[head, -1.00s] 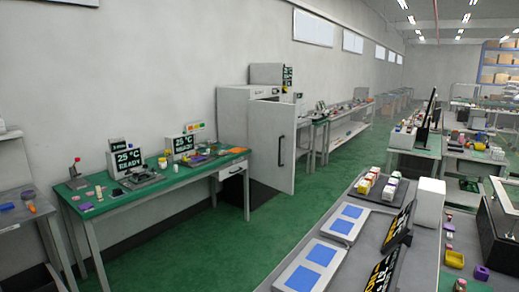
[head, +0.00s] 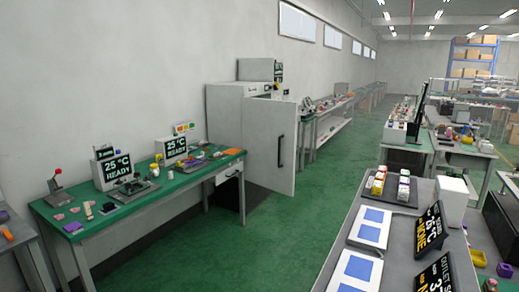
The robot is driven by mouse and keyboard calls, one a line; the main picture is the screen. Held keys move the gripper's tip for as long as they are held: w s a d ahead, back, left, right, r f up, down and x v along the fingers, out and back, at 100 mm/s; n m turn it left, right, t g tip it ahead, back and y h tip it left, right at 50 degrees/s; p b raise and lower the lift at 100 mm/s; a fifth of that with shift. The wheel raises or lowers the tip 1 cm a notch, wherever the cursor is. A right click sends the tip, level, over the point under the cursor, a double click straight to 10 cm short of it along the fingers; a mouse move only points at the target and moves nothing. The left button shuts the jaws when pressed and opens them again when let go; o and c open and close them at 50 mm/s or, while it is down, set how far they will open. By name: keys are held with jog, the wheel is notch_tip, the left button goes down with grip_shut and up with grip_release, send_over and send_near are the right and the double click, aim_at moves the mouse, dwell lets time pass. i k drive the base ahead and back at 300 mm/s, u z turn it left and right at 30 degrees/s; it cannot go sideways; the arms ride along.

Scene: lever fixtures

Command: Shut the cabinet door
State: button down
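The cabinet (head: 226,122) is a pale grey box standing against the left wall, past the green-topped bench. Its door (head: 281,158) is a tall light panel with a dark vertical handle (head: 280,151). The door stands open, swung out into the aisle, with the handle side facing me. The inside of the cabinet is mostly hidden behind the door and bench. My gripper is not in view.
A green-topped bench (head: 95,231) with displays and small parts stands at the left, close before the cabinet. A grey table (head: 352,235) with trays and signs is at the right. The green floor (head: 262,262) between them is clear.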

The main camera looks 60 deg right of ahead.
aim_at(270, 127)
jog(key=z, duration=0.2)
jog(key=i, duration=0.8)
jog(key=z, duration=0.5)
jog(key=i, duration=0.85)
jog(key=z, duration=0.7)
jog(key=i, duration=0.75)
jog(key=z, duration=0.7)
jog(key=i, duration=0.85)
jog(key=z, duration=0.15)
jog(key=k, duration=0.7)
jog(key=u, duration=0.55)
jog(key=k, duration=0.65)
jog(key=u, duration=0.5)
